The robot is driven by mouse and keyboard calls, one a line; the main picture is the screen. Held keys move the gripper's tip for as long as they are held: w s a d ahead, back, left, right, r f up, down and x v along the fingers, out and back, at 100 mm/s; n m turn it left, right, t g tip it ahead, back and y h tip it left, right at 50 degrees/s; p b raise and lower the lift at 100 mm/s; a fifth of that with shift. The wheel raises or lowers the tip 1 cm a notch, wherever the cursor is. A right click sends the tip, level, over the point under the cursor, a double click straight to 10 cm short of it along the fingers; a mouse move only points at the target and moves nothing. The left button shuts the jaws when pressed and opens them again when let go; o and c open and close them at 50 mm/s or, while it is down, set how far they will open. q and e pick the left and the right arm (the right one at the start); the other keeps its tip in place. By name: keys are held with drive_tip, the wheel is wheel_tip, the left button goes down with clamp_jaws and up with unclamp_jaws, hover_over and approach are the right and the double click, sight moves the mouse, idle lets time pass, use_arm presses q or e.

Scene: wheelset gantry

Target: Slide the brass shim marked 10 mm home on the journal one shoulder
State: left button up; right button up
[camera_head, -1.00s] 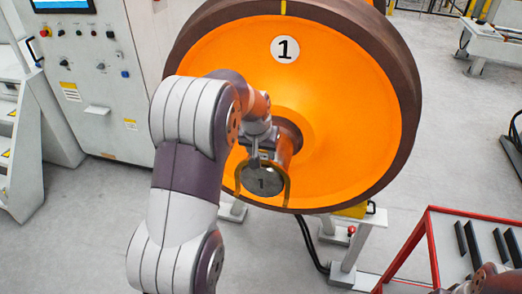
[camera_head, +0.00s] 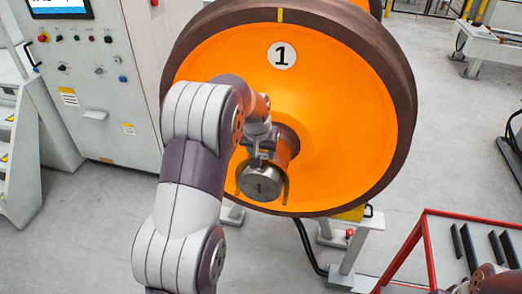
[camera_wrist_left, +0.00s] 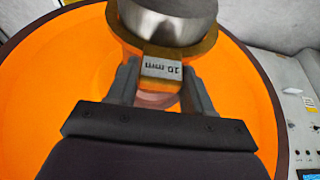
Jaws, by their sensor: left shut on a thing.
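The brass shim (camera_head: 286,188) is a U-shaped plate with a tab marked 10 mm, which shows in the left wrist view (camera_wrist_left: 161,68). My left gripper (camera_head: 260,153) is shut on that tab, above the journal. The journal also shows in the left wrist view (camera_wrist_left: 168,22). The shim sits behind the end face; my gripper and the journal hide the shoulder, so I cannot tell whether they touch. My right gripper is out of view.
The large orange wheel (camera_head: 345,110) marked 1 stands close behind my left gripper. A grey control cabinet (camera_head: 95,90) is at the left. A red-framed rack (camera_head: 425,245) with dark bars stands at the lower right. A grey stand (camera_head: 352,250) is below the wheel.

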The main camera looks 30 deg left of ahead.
use_arm(q)
drive_tip(key=shift+w+a+r+p, duration=0.1)
drive_tip(key=shift+w+a+p, duration=0.15)
drive_tip(key=shift+w+p, duration=0.6)
drive_tip(key=shift+w+a+f+p, duration=0.1)
drive_tip(key=shift+w+a+p, duration=0.3)
drive_tip(key=shift+w, duration=0.9)
drive_tip(key=shift+w+a+r+p, duration=0.15)
drive_tip(key=shift+w+p, duration=0.55)
drive_tip(key=shift+w, duration=0.35)
drive_tip(key=shift+w+a+p, duration=0.25)
drive_tip(key=shift+w+p, duration=0.5)
drive_tip(key=shift+w, duration=0.3)
drive_tip(key=shift+w+a+p, duration=0.25)
drive_tip(key=shift+w+p, duration=0.45)
drive_tip(key=shift+w, duration=0.35)
drive_tip(key=shift+w+a, duration=0.1)
drive_tip(key=shift+w, duration=0.25)
drive_tip(key=shift+w+a+p, duration=0.15)
drive_tip(key=shift+w+p, duration=0.5)
drive_tip(key=shift+p, duration=0.1)
drive_tip(key=o, duration=1.2)
drive_tip(key=shift+s, duration=0.1)
